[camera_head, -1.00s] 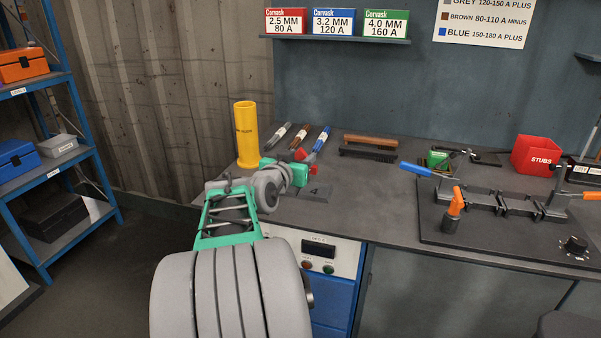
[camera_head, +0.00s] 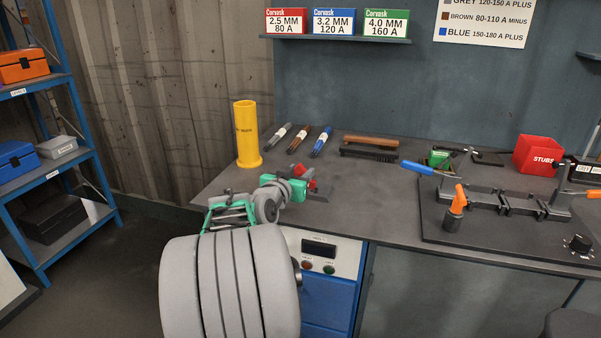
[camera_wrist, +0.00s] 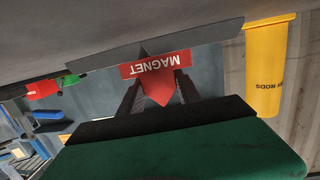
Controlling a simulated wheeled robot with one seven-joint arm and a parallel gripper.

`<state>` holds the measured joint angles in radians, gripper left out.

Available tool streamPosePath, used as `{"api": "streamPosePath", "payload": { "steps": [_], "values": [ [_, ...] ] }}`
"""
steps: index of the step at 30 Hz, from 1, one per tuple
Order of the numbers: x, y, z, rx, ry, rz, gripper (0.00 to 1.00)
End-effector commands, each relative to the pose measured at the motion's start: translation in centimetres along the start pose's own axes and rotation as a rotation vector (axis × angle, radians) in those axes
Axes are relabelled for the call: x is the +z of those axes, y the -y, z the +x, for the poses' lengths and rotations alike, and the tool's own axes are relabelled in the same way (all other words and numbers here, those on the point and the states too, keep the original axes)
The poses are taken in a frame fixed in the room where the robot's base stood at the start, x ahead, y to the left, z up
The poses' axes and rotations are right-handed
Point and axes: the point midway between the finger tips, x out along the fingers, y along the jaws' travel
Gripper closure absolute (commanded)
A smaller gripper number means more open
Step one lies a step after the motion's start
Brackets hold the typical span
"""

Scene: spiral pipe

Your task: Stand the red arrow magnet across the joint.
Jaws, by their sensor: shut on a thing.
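The red arrow magnet (camera_wrist: 155,68), labelled MAGNET upside down in the wrist view, is between the two dark fingers of my gripper (camera_wrist: 158,90). The gripper is shut on it. In the head view my gripper (camera_head: 296,184) is low over the left part of the bench, and the magnet's red (camera_head: 308,172) shows at its fingers. A flat grey plate (camera_head: 321,193) is just beside the fingers; I cannot tell whether the magnet touches it. At the right is a fixture (camera_head: 487,200) with dark V-shaped supports; I cannot make out a joint there.
A yellow rod tube (camera_head: 247,135) stands at the bench's back left, beside several marker-like sticks (camera_head: 299,139). A wire brush (camera_head: 370,148) lies behind. A blue-handled tool (camera_head: 418,168) and a red STUBS bin (camera_head: 538,154) are to the right. The middle front of the bench (camera_head: 370,205) is clear.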

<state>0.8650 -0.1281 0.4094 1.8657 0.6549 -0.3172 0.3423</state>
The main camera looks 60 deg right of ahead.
Motion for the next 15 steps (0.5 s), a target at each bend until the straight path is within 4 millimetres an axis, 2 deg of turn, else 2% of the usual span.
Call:
{"api": "streamPosePath", "payload": {
  "steps": [1,8,15],
  "values": [
    [0.02,0.00,0.01,0.000,0.000,0.000,0.57],
    [0.00,0.00,0.00,0.000,0.000,0.000,0.38],
    [-0.07,0.00,-0.02,0.000,0.000,0.000,0.38]
  ]
}}
